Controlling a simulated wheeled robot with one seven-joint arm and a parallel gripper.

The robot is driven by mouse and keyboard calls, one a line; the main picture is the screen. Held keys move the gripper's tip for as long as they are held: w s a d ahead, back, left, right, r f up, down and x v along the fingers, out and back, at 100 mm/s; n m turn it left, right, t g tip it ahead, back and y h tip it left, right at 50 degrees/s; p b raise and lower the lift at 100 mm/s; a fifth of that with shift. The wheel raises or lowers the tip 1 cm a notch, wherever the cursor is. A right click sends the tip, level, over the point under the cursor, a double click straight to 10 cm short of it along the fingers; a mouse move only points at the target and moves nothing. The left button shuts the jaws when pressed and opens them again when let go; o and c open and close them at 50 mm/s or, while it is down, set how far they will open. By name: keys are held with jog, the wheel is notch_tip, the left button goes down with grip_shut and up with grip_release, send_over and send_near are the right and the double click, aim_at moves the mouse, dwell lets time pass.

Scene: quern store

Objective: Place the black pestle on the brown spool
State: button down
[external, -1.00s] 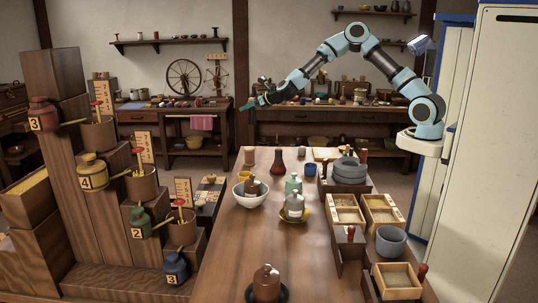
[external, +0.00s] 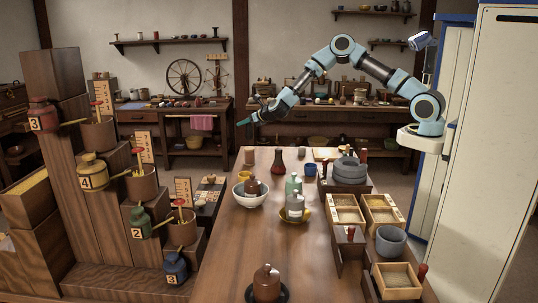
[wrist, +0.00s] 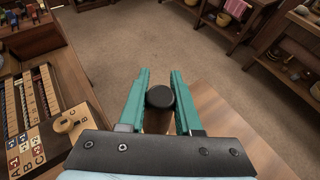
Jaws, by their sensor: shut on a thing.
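My gripper (external: 243,122) is at the end of the outstretched arm, above the far left end of the long table. In the wrist view, its teal fingers (wrist: 160,98) are shut on the black pestle (wrist: 160,97), whose round dark end shows between them. In the external view the pestle is too small to make out. The spool cannot be told clearly in the wrist view.
The long wooden table (external: 225,240) has free room on its near left. A dark red vase (external: 278,164), a white bowl (external: 239,198) with a brown jar, a blue cup (external: 310,170) and a grey quern (external: 350,170) stand on it. A stepped wooden stand (external: 95,215) is at left.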

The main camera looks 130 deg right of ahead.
notch_tip(320, 180, down, 4)
jog(key=shift+f+p, duration=0.2)
jog(key=shift+p, duration=0.4)
jog(key=shift+f, duration=0.2)
jog(key=c, duration=0.6)
grip_release()
jog(key=shift+r, duration=0.1)
jog(key=shift+r, duration=0.15)
